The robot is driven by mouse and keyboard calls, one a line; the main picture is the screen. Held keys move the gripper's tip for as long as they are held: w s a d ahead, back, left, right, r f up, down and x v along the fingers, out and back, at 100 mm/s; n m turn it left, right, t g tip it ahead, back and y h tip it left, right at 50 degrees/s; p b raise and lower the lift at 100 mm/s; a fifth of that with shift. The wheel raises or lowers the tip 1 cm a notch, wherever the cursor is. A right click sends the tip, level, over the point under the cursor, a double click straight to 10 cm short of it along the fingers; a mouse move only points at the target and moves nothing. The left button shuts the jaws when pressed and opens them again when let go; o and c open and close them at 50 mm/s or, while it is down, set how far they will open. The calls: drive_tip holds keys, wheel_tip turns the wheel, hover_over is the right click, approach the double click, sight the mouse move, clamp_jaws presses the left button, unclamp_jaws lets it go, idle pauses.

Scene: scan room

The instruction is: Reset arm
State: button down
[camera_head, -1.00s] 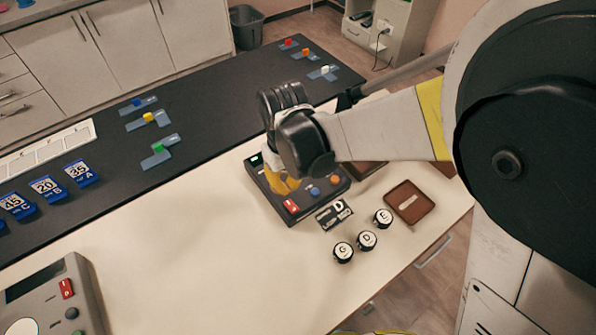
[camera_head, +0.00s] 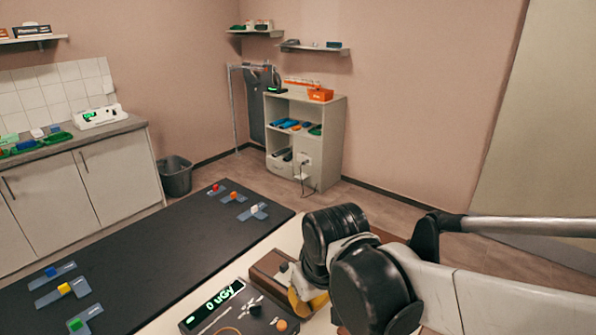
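My gripper (camera_head: 308,300) shows at the lower middle in the head view, a yellow part hanging below the black wrist joints of my arm. Its fingertips are largely hidden, so I cannot tell whether it is open or shut. It is over or in front of a dark device with a green display reading "0 uGy" (camera_head: 212,305). A brown box (camera_head: 268,268) stands just behind the device, partly hidden by my wrist.
A black mat (camera_head: 165,250) covers the table's far side, with small coloured blocks on blue-grey pieces (camera_head: 68,290). A bin (camera_head: 174,176) and an open shelf cabinet (camera_head: 325,140) stand beyond on the floor. A counter (camera_head: 70,140) lines the left wall.

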drive_tip(key=s+d+r+m+t, duration=0.1)
drive_tip(key=s+d+m+t, duration=0.1)
drive_tip(key=d, duration=0.6)
drive_tip(key=s+d+r+m+t+h+b, duration=0.1)
drive_tip(key=s+d+r+m+t, duration=0.1)
drive_tip(key=d, duration=0.7)
drive_tip(key=s+m, duration=0.1)
drive_tip(key=s, duration=0.1)
drive_tip(key=shift+s+m, duration=0.3)
